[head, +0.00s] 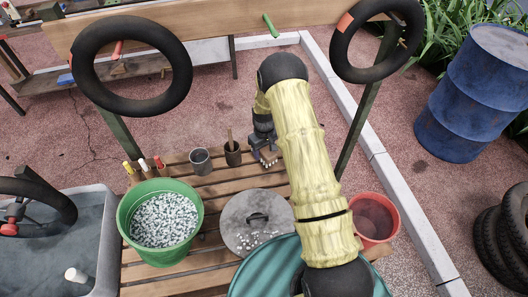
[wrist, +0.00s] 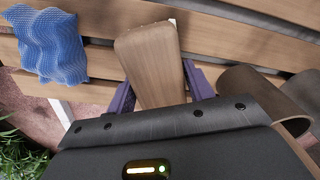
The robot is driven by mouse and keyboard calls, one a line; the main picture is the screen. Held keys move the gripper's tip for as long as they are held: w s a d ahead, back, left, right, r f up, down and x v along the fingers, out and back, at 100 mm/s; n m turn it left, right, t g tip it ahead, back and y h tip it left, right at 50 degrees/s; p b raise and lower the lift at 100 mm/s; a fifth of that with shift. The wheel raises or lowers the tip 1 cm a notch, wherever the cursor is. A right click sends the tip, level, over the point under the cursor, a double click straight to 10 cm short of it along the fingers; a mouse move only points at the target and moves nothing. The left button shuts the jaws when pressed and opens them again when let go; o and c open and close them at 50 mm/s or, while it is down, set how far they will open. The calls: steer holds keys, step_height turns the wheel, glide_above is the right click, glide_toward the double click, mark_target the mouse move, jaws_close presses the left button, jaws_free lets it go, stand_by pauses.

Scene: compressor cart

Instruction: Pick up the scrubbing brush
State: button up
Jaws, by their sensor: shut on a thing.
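The scrubbing brush (wrist: 147,55) shows a plain wooden back in the wrist view, with a bit of white along its far edge. My gripper (wrist: 158,80) has its purple fingers on both sides of the brush, shut on it. In the head view my gripper (head: 264,153) is low over the slatted wooden bench (head: 210,185), right of the dark cup, and the brush there is mostly hidden by my arm. I cannot tell whether the brush touches the slats.
A blue wavy pad (wrist: 48,46) lies left of the brush in the wrist view. A dark cup (head: 233,155) and a grey cup (head: 200,162) stand close by. A green bucket (head: 132,215), a round lid (head: 240,232) and a red bucket (head: 388,203) crowd the front.

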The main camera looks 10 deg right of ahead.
mark_target(265, 148)
steer(key=r+b, duration=0.1)
steer(key=r, duration=0.8)
steer(key=shift+s+b, duration=0.2)
steer(key=shift+b, duration=0.2)
steer(key=shift+r, duration=0.15)
steer(key=shift+d, duration=0.1)
steer(key=o, duration=0.5)
steer(key=shift+c, duration=1.3)
steer(key=shift+w, duration=0.1)
